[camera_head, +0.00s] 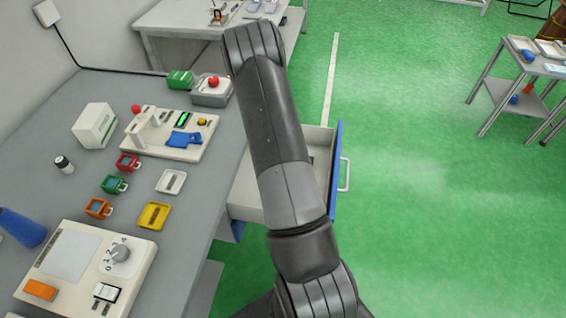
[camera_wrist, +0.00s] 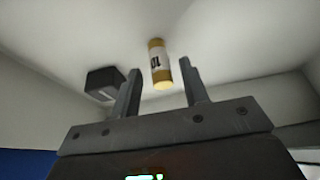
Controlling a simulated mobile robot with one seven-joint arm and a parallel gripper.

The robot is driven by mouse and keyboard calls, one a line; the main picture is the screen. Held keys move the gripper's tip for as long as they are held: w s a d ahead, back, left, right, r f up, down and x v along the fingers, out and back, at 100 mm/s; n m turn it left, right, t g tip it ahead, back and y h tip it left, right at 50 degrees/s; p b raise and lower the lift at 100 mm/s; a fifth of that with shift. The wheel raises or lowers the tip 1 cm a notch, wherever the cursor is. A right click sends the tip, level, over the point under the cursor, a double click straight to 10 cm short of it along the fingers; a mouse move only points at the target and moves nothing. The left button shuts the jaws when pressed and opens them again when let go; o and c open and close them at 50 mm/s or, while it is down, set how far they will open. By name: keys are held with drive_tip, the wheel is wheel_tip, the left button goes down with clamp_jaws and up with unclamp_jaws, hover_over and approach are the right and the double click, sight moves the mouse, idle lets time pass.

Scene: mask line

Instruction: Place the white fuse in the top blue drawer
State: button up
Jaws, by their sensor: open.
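The white fuse (camera_wrist: 157,60), with gold end caps and dark lettering, shows in the wrist view against the pale inside of the drawer. My gripper (camera_wrist: 160,78) is open, with one finger on each side of the fuse's near end and a gap to both. I cannot tell whether the fuse rests on the drawer floor. The blue-fronted drawer (camera_head: 335,170) is pulled out from the grey bench in the head view. My arm crosses over it and hides much of its inside, my gripper and the fuse.
A dark block (camera_wrist: 105,84) lies in the drawer left of the fuse. The grey bench (camera_head: 190,225) holds a white fixture board (camera_head: 150,150), small coloured blocks, trays and a dial panel (camera_head: 85,262). The green floor right of the drawer is clear.

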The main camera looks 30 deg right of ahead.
drive_tip(key=s+a+r+n+y, duration=0.15)
drive_tip(key=a+r, duration=0.35)
drive_tip(key=r, duration=0.6)
drive_tip(key=s+a+r+n+t, duration=0.1)
drive_tip(key=s+a+r, duration=0.3)
drive_tip(key=r, duration=0.6)
drive_tip(key=s+a+r+n+y, duration=0.1)
drive_tip(key=a+r, duration=0.6)
drive_tip(key=r, duration=0.4)
drive_tip(key=s+a+r+n, duration=0.1)
drive_tip(key=s+a+r, duration=0.2)
drive_tip(key=s, duration=0.3)
drive_tip(key=s+a+r+n+t, duration=0.1)
drive_tip(key=s+a+r+n, duration=0.1)
drive_tip(key=s+r, duration=0.3)
drive_tip(key=s+a+r+n, duration=0.2)
drive_tip(key=s+a+r, duration=0.2)
drive_tip(key=s, duration=0.3)
drive_tip(key=shift+a+r+y, duration=0.35)
drive_tip(key=shift+a, duration=0.05)
